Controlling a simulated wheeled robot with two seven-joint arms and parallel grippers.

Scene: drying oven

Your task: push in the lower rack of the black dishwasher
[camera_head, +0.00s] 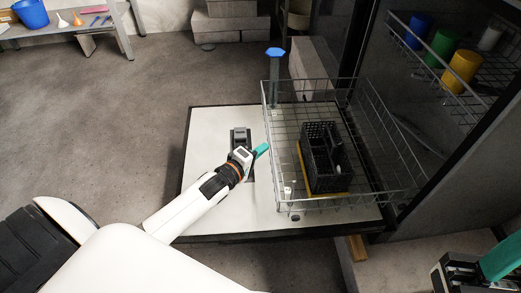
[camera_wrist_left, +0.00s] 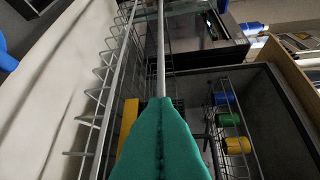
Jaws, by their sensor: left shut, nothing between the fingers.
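The lower rack (camera_head: 383,130) of the black dishwasher (camera_head: 440,185) is a grey wire basket. It is pulled out over the open white door (camera_head: 207,140). A black cutlery basket (camera_head: 325,160) stands inside it on something yellow. My left gripper (camera_head: 263,150), with teal fingers, is shut and empty at the rack's left, outer side. In the left wrist view the shut fingers (camera_wrist_left: 160,115) point along a rack wire; I cannot tell whether they touch it. My right gripper (camera_head: 500,260) shows only in part at the lower right corner; its fingertips are not clear.
The upper rack (camera_head: 490,75) holds a blue cup (camera_head: 418,31), a green cup (camera_head: 440,47), a yellow cup (camera_head: 462,71) and a white one. A blue-topped object (camera_head: 276,52) stands at the rack's far side. A shelf (camera_head: 75,27) is at the upper left. The floor between is clear.

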